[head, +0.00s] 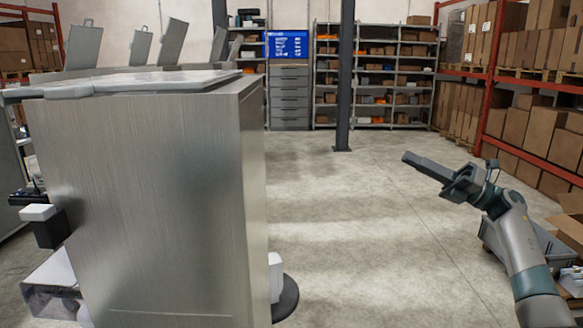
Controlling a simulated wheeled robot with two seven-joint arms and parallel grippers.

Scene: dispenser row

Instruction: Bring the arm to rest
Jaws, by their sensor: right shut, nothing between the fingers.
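My right gripper (428,166) is at the right of the head view, at the end of my raised right arm, which comes in from the lower right. Its fingers are together and point left, with nothing between them. It is in free air over the floor, well apart from the metal cabinet. My left gripper does not show.
A large brushed-metal cabinet (150,190) fills the left foreground. Raised metal lids (85,45) stand behind it. A grey crate (545,245) lies below my right arm. Shelves (400,75) and a blue screen (287,44) are at the back. The middle floor (340,230) is clear.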

